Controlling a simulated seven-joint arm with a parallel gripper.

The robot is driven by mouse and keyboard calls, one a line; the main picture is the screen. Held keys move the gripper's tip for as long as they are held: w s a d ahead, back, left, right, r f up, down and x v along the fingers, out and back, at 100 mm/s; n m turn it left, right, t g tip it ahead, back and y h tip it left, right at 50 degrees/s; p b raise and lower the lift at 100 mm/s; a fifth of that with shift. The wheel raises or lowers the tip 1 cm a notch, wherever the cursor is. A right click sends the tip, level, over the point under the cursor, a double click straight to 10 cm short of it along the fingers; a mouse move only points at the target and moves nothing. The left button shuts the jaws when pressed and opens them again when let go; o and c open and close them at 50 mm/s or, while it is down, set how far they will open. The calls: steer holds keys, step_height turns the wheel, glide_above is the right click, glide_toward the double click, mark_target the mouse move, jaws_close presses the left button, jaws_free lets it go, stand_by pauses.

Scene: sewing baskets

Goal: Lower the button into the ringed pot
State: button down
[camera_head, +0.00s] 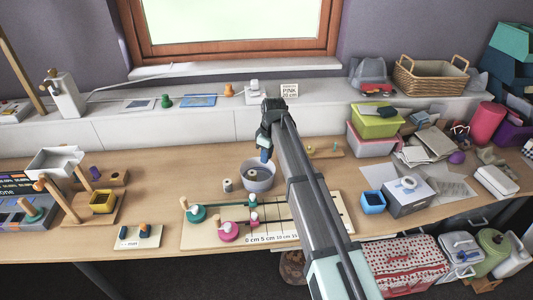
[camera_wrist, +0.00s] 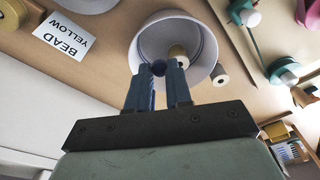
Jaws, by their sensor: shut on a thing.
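The pot (camera_head: 258,179) is pale grey and round and stands on the table in the middle of the head view. In the wrist view the pot (camera_wrist: 205,38) opens toward me, with thin lines around its inner wall and a tan spool-like piece (camera_wrist: 178,54) inside. My gripper (camera_head: 265,155) is above the pot's far rim in the head view. In the wrist view my gripper (camera_wrist: 158,70) has its blue fingers shut on a small dark blue round thing, seemingly the button (camera_wrist: 158,67), which overlaps the pot's near edge. The fingers hide part of it; its height over the rim is unclear.
A small spool (camera_head: 227,185) stands just left of the pot. A board with teal (camera_head: 196,214) and pink (camera_head: 229,231) discs lies in front. A blue box (camera_head: 373,202) is to the right. The wrist view shows a "BEAD YELLOW" card (camera_wrist: 63,38).

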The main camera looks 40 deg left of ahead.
steer(key=shift+f, duration=2.85)
steer(key=shift+f, duration=2.5)
stand_by(0.8)
steer(key=c, duration=1)
jaws_free()
steer(key=shift+o, duration=0.2)
steer(key=shift+r, duration=0.1)
